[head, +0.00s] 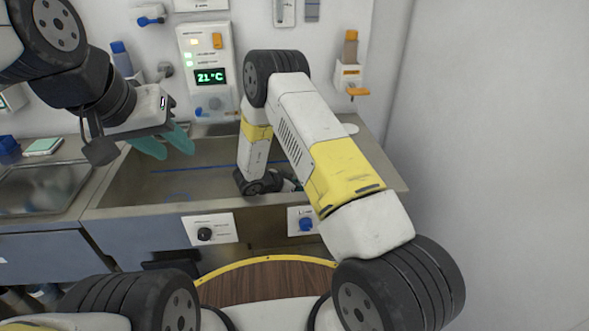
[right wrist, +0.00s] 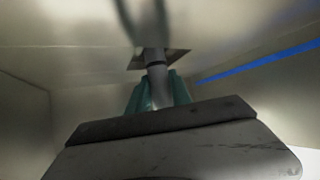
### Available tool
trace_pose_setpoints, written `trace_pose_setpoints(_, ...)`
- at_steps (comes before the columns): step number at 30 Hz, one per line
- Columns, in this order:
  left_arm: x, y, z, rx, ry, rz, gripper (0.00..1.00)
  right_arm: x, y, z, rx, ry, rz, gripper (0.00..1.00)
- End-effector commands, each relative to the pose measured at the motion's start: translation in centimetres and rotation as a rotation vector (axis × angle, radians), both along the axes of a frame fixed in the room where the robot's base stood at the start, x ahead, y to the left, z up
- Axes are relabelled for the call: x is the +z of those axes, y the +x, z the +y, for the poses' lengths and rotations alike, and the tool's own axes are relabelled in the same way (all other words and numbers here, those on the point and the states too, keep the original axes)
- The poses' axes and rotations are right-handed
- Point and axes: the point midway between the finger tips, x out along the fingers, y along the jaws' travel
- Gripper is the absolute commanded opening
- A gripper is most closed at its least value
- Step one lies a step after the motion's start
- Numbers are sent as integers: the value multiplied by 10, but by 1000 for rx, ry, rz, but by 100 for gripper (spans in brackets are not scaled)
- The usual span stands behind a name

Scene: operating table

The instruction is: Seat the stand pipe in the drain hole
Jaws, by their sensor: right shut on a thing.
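In the right wrist view my right gripper (right wrist: 157,90) has its teal fingers shut on the grey stand pipe (right wrist: 156,73). The pipe's far end meets a dark square patch (right wrist: 176,58) on the sink floor, which looks like the drain. I cannot tell whether the end is inside the hole or just over it. In the head view my right arm reaches down into the sink (head: 125,187) and hides the pipe and drain. My left gripper (head: 164,143) hangs above the sink's left part, its teal fingers apart and empty.
A blue line (head: 190,169) runs along the sink's inner wall. A wall panel (head: 208,75) reading 21°C stands behind the sink. The sink's left part is clear.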

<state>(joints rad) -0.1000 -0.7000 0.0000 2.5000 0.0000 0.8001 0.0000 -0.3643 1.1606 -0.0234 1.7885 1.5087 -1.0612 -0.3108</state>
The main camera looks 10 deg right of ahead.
Motion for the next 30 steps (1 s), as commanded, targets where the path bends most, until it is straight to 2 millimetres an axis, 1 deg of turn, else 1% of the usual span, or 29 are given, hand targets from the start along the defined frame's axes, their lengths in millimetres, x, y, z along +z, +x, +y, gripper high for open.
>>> trace_pose_setpoints(1, 0, 0, 0, 0, 0, 0, 36, -2, 0, 0, 1, 0, 1, 0)
trace_pose_setpoints(2, 0, 0, 0, 0, 0, 0, 36, -2, 0, 0, 0, 0, 0, 29)
trace_pose_setpoints(3, 0, 0, 0, 0, 0, 0, 36, -1, 0, 0, 0, 0, 0, 37)
trace_pose_setpoints(5, 0, 0, 0, 0, 0, 0, 36, -1, 0, 0, 0, 0, 0, 47)
trace_pose_setpoints(13, 0, 0, 0, 0, 0, 0, 36, -1, 0, 0, 0, 0, 0, 47)
trace_pose_setpoints(17, 0, 0, 0, 0, 0, 0, 36, 6, 0, 2, 1, 1, -2, 47)
trace_pose_setpoints(24, 0, 0, 0, 0, 0, 0, 36, 28, -18, 31, 4, 1, -1, 47)
trace_pose_setpoints(30, 0, 0, 0, 0, 0, 0, 36, 42, -30, 49, 2, 1, 0, 47)
